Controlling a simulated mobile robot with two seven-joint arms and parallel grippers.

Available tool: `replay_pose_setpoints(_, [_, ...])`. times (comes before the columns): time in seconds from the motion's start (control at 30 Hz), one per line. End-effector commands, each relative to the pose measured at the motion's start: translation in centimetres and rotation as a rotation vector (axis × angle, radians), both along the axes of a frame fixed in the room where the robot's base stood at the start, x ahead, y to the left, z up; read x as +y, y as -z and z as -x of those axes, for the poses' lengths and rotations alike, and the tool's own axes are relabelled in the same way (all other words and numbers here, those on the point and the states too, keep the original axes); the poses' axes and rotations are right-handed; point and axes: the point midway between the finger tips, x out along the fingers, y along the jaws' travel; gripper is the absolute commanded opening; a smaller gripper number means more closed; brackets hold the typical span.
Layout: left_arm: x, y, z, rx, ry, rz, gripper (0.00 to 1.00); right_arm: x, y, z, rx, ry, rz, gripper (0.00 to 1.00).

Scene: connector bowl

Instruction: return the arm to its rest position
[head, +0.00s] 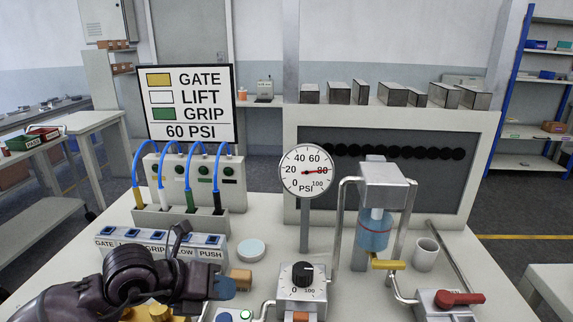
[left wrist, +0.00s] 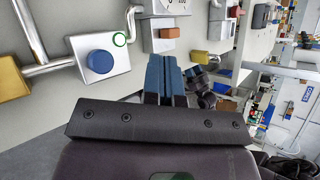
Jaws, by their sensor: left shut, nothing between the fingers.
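My left arm comes in from the lower left in the head view, over the front left of the bench. Its gripper (head: 222,287) has blue fingertips that sit above the front edge area, left of the black dial box. In the left wrist view the two blue fingers (left wrist: 165,78) are pressed together with nothing between them.
A box with a blue button (left wrist: 100,62) lies close by the fingers in the left wrist view.

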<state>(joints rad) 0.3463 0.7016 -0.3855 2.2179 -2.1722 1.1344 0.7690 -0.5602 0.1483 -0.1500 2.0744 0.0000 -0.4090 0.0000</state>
Motion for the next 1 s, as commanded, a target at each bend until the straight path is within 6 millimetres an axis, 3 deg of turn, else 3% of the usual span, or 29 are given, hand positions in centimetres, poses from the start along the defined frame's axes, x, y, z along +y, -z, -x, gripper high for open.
replay_pose_setpoints(0.2, [-3.6, -3.1, 3.1, -0.006, 0.051, 0.453, 0.00, 0.0, 0.0, 0.0, 0.000, 0.000, 0.000, 0.45])
replay_pose_setpoints(0.33, [-3.9, -5.9, 4.1, -0.017, 0.008, 0.746, 0.00, 0.0, 0.0, 0.0, 0.000, 0.000, 0.000, 0.45])
replay_pose_setpoints(0.43, [-3.0, -7.9, 4.3, -0.026, -0.067, 0.962, 0.00, 0.0, 0.0, 0.0, 0.000, 0.000, 0.000, 0.45])
replay_pose_setpoints(0.6, [0.5, -9.9, 4.0, -0.031, -0.275, 1.297, 0.00, 0.0, 0.0, 0.0, 0.000, 0.000, 0.000, 0.45])
replay_pose_setpoints(0.73, [4.2, -9.7, 3.6, -0.023, -0.498, 1.513, 0.00, 0.0, 0.0, 0.0, 0.000, 0.000, 0.000, 0.45])
replay_pose_setpoints(0.87, [8.3, -8.0, 3.5, 0.003, -0.768, 1.682, 0.00, 0.0, 0.0, 0.0, 0.000, 0.000, 0.000, 0.45])
replay_pose_setpoints(1.0, [12.4, -4.3, 4.2, 0.060, -1.103, 1.801, 0.00, 0.0, 0.0, 0.0, 0.000, 0.000, 0.000, 0.45])
